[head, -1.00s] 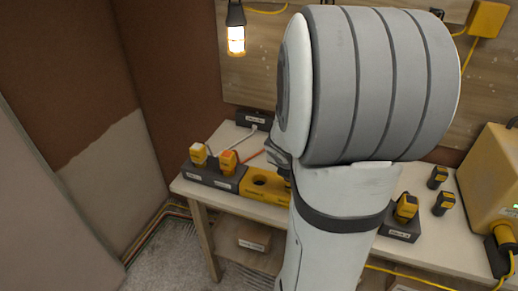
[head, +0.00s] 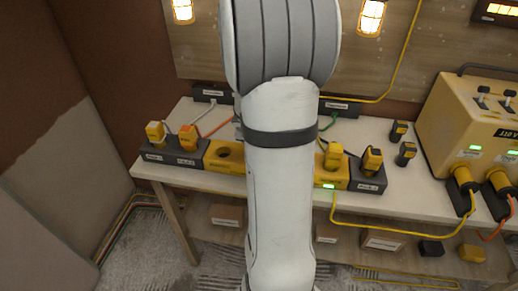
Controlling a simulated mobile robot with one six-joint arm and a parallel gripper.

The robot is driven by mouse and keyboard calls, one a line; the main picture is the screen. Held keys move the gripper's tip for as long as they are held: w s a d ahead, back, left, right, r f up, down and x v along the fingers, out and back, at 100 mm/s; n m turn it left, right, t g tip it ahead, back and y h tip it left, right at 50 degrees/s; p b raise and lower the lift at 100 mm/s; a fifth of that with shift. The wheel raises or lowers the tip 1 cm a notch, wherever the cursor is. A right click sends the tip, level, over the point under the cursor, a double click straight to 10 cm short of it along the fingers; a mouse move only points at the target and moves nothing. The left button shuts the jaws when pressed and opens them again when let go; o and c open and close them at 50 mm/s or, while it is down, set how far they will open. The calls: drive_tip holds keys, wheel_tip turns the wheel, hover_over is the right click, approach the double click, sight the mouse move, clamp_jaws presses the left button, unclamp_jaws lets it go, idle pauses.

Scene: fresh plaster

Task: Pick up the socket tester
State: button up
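I cannot tell for certain which device is the socket tester. Two small black-and-yellow devices, one farther back (head: 398,131) and one nearer (head: 406,153), lie on the workbench (head: 438,197) to the right of the socket blocks. A black-and-yellow device (head: 372,160) stands in a dark grey block at the right end of the row. A yellow plug-like device (head: 333,155) stands in a yellow block with a green light. My own arm fills the middle of the head view. My gripper is hidden behind it, so its opening and anything in it do not show.
A dark grey block (head: 172,157) at the left holds a yellow plug (head: 155,132) and an orange-topped plug (head: 187,137). Beside it is a yellow block with an empty round hole (head: 223,155). A large yellow power box (head: 462,125) with cables stands at the right. Boxes sit below.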

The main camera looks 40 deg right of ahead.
drive_tip(key=shift+c, duration=0.5)
drive_tip(key=shift+r, duration=0.1)
drive_tip(key=c, duration=1.2)
